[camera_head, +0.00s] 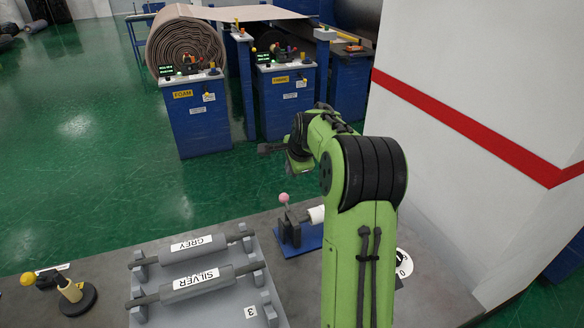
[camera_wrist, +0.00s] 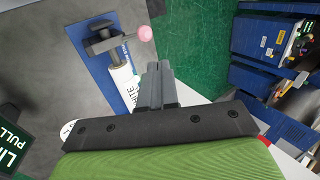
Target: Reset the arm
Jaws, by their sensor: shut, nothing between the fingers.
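My green arm rises at the right of the head view and bends over at the top. My gripper (camera_head: 271,149) points left in the air, above and beyond the bench's far edge. In the wrist view my gripper (camera_wrist: 158,72) has its two dark fingers together, with nothing between them. Below it, a white roll (camera_wrist: 123,80) with lettering sits on a blue stand with a pink-knobbed clamp (camera_wrist: 105,40). The clamp also shows in the head view (camera_head: 288,222). The gripper is apart from these things.
A grey bench (camera_head: 210,240) carries a rack with a GREY roll (camera_head: 194,248) and a SILVER roll (camera_head: 200,283). A yellow-knobbed device (camera_head: 68,288) stands at left. A white wall (camera_head: 480,110) with a red stripe is close at right. Blue machines (camera_head: 200,120) stand beyond open green floor.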

